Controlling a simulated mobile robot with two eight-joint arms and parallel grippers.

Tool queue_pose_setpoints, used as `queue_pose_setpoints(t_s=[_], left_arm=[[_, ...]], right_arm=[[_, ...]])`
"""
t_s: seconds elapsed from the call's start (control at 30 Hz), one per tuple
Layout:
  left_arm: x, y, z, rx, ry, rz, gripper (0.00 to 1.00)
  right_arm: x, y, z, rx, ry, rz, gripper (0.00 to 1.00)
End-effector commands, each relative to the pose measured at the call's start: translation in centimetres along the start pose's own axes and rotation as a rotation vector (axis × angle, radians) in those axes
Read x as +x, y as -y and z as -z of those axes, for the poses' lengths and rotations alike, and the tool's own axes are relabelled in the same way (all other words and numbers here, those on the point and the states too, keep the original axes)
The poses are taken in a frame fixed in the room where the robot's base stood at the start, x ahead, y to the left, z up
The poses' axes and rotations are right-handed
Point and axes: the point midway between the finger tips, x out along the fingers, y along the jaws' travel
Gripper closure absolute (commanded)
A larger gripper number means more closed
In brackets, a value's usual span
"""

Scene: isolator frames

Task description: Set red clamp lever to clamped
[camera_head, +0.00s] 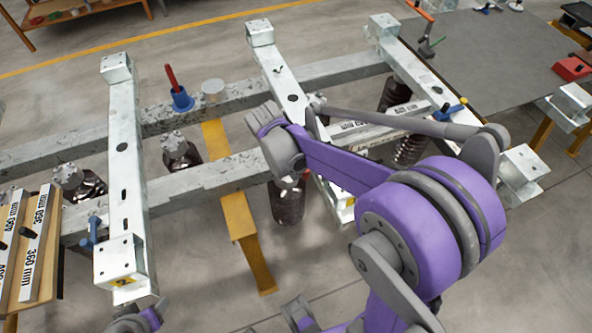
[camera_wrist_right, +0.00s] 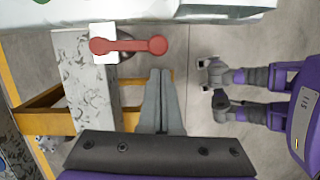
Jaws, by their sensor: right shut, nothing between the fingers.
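The red clamp lever (camera_wrist_right: 128,46) shows in the right wrist view, lying across the picture. Its rounded left end is over a white plate and its right end reaches past a speckled metal beam (camera_wrist_right: 88,95). My right gripper (camera_wrist_right: 160,72) is shut and empty, its fingertips just below the lever's right end with a small gap in the picture; whether they touch I cannot tell. In the head view my right arm (camera_head: 330,165) covers this spot, and I cannot make out the lever or fingertips there.
A pale crossbeam (camera_wrist_right: 170,8) runs close above the lever in the wrist view. A red-handled tool in a blue holder (camera_head: 182,101) is on the far rail. A grey table (camera_head: 490,60) is at right. Floor is open in front.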

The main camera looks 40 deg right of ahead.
Motion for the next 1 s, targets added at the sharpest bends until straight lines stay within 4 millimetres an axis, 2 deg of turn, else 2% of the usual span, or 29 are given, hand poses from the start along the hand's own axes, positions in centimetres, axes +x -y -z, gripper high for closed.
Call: queue_pose_setpoints(t_s=[0.1, 0.3, 0.5, 0.7, 1.0], left_arm=[[0.1, 0.0, -0.1, 0.000, 0.001, 0.000, 0.42], [-0.5, 0.0, 0.3, 0.000, -0.002, 0.000, 0.42], [-0.7, 0.0, 0.5, 0.000, -0.003, 0.000, 0.42], [-0.8, 0.0, 0.6, 0.000, -0.004, 0.000, 0.42], [-0.9, 0.0, 0.7, 0.000, -0.004, 0.000, 0.42]], right_arm=[[-0.4, -0.1, 1.7, -0.002, -0.001, 0.000, 1.00], [-5.5, 0.0, 1.4, 0.001, -0.001, 0.000, 1.00], [-8.9, 0.0, 1.4, 0.000, -0.001, 0.001, 1.00], [-10.3, 0.1, 1.4, 0.001, -0.001, 0.001, 1.00], [-10.5, 0.5, 1.3, 0.028, -0.010, -0.010, 1.00]])
